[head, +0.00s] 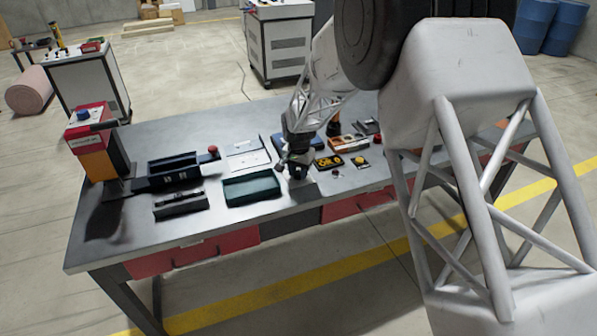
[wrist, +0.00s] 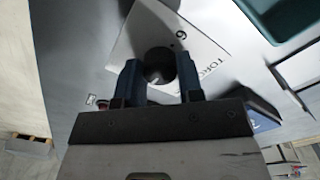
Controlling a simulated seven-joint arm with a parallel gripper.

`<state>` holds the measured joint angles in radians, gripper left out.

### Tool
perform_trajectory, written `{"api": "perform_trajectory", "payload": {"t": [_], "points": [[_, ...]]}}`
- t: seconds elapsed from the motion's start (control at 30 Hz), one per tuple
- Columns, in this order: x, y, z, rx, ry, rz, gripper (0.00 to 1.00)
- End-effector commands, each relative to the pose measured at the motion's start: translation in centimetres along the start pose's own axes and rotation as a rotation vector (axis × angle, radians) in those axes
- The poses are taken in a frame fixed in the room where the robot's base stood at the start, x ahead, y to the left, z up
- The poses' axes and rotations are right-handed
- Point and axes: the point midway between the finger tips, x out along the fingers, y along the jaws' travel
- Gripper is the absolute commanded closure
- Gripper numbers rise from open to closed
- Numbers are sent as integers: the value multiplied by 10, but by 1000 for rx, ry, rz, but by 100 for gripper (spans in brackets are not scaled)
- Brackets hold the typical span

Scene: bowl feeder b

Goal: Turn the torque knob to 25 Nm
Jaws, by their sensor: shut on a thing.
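The torque knob (wrist: 158,62) is dark and round and stands on a pale plate (wrist: 205,70) in the wrist view. The fingers and hand cover part of the plate, and I cannot read the knob's setting. In the head view my gripper (head: 297,174) is low over the workbench, right of the dark green tray (head: 251,200), and hides the knob.
The grey workbench (head: 140,215) also holds a red and orange device (head: 97,150) at the left and a black fixture (head: 175,170). A yellow and black block (head: 328,162) lies close to the right of my gripper.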

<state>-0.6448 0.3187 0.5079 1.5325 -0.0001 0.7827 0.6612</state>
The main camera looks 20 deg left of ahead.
Motion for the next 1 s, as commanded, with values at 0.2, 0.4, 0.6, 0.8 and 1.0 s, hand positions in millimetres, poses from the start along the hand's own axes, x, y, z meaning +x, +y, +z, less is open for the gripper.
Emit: {"api": "perform_trajectory", "payload": {"t": [0.2, 0.4, 0.6, 0.8, 1.0], "points": [[-1, 0, 0, 0, 1, -1, 53], [-1, 0, 0, -1, 1, -1, 40], [-1, 0, 0, -1, 1, 0, 40], [-11, 0, 0, -1, 1, 0, 40], [-33, 0, 0, -1, 2, -2, 40]]}}
